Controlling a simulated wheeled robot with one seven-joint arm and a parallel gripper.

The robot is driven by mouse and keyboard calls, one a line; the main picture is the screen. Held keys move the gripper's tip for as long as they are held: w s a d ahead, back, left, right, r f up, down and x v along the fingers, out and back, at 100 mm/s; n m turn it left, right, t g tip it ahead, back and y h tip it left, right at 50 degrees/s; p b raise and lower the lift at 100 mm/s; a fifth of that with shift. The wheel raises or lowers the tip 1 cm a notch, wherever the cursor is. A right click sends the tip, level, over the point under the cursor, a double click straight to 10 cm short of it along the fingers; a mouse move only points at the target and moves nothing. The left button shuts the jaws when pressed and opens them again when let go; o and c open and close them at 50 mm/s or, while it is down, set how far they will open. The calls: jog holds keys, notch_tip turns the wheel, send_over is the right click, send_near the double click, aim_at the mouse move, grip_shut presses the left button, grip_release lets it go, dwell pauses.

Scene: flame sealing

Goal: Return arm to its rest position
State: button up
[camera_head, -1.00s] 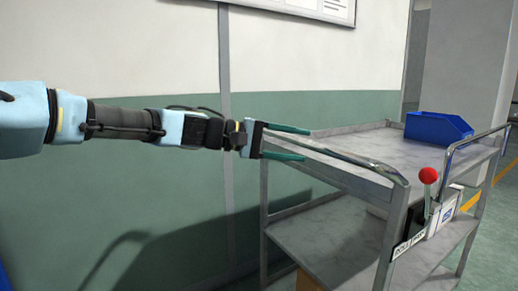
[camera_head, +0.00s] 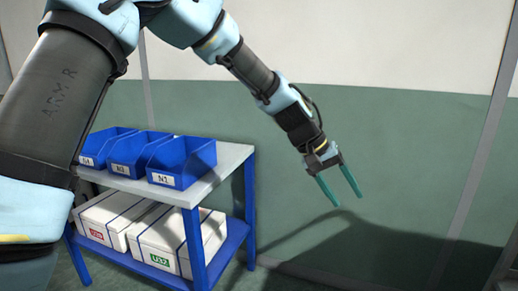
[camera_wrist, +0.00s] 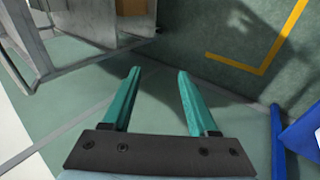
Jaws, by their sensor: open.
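My gripper (camera_head: 340,188) hangs in the air in front of the green and white wall in the head view. Its two teal fingers point down and stand apart, with nothing between them. The wrist view shows the same open fingers (camera_wrist: 158,98) above bare green floor. My arm reaches across the head view from the upper left, bent at its joints. The gripper touches nothing.
A blue-framed shelf (camera_head: 222,160) at the left holds blue bins (camera_head: 182,160) on top and white boxes (camera_head: 165,238) below. In the wrist view, a grey metal cart (camera_wrist: 85,18) stands at the upper left and a yellow floor line (camera_wrist: 270,52) at the upper right.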

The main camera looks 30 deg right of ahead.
jog(key=w+a+n+t+y+p, duration=0.1)
jog(key=w+a+n+t+p, duration=0.1)
jog(key=w+a, duration=0.9)
jog(key=w+a+n+t+y+p, duration=0.1)
jog(key=w+a+n+t, duration=0.15)
jog(key=w+a, duration=0.85)
jog(key=s+a+r+n+t+y+p, duration=0.1)
jog(key=s+a+n, duration=0.1)
jog(key=a, duration=1.4)
jog(key=s+a+r+n+t+y+p, duration=0.1)
jog(key=s+a+r+n+y+p, duration=0.1)
jog(key=a, duration=1.4)
jog(key=shift+s+n, duration=0.35)
jog(key=shift+s, duration=0.1)
jog(key=shift+r, duration=0.1)
